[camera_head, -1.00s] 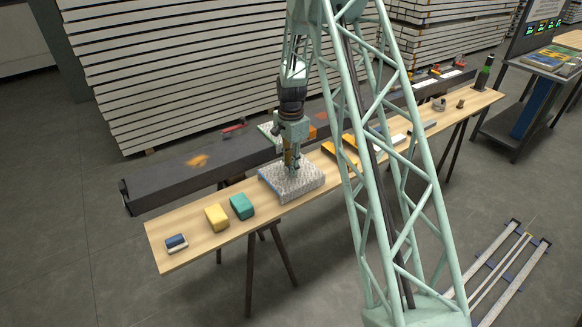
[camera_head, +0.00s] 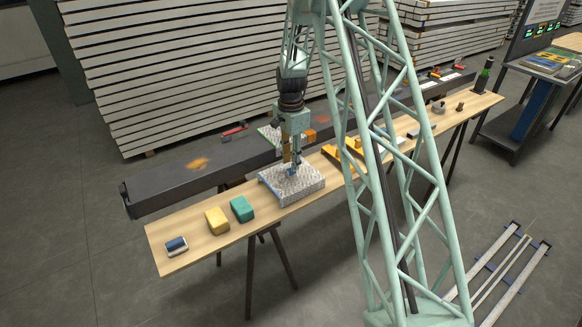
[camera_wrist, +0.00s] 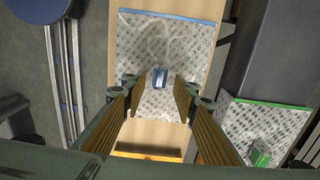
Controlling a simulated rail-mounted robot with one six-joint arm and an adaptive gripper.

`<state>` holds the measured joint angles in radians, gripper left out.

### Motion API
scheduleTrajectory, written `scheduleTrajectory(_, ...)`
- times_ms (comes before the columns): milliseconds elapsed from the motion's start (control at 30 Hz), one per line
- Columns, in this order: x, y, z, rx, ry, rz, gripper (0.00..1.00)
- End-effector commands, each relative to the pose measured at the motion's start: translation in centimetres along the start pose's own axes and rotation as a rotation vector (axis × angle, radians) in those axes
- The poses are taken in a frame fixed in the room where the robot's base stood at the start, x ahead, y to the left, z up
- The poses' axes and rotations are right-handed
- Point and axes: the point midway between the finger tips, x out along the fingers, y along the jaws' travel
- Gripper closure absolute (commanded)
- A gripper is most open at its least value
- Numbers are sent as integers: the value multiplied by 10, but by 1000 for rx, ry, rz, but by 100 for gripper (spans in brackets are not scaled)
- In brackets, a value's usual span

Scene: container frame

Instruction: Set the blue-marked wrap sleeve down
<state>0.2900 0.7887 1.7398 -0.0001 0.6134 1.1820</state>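The blue-marked wrap sleeve (camera_head: 304,188) is a grey-white patterned pad lying on the wooden bench. Its blue edge strip (camera_wrist: 165,14) shows in the wrist view, where the sleeve (camera_wrist: 190,45) lies on the bench. A small blue grip block (camera_wrist: 162,78) stands on it. My gripper (camera_head: 292,168) is directly above the sleeve, pointing down. In the wrist view the fingers of my gripper (camera_wrist: 161,85) are spread on either side of the blue block, with a gap on each side. A similar sleeve with a green edge (camera_wrist: 272,103) lies behind, on the dark beam, with a green block.
The wooden bench (camera_head: 200,240) carries a yellow block (camera_head: 217,220), a teal block (camera_head: 242,208) and a blue-and-white item (camera_head: 176,245) to the left. Orange brackets (camera_head: 340,158) lie to the right. The long dark beam (camera_head: 170,186) runs behind the bench.

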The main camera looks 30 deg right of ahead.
Motion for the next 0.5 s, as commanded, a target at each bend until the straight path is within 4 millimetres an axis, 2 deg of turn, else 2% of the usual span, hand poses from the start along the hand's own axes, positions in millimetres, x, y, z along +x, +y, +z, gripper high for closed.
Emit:
scheduleTrajectory(300, -48, 0, 0, 0, 1, -2, 73)
scheduleTrajectory(500, -68, 0, 0, 0, 0, 0, 73)
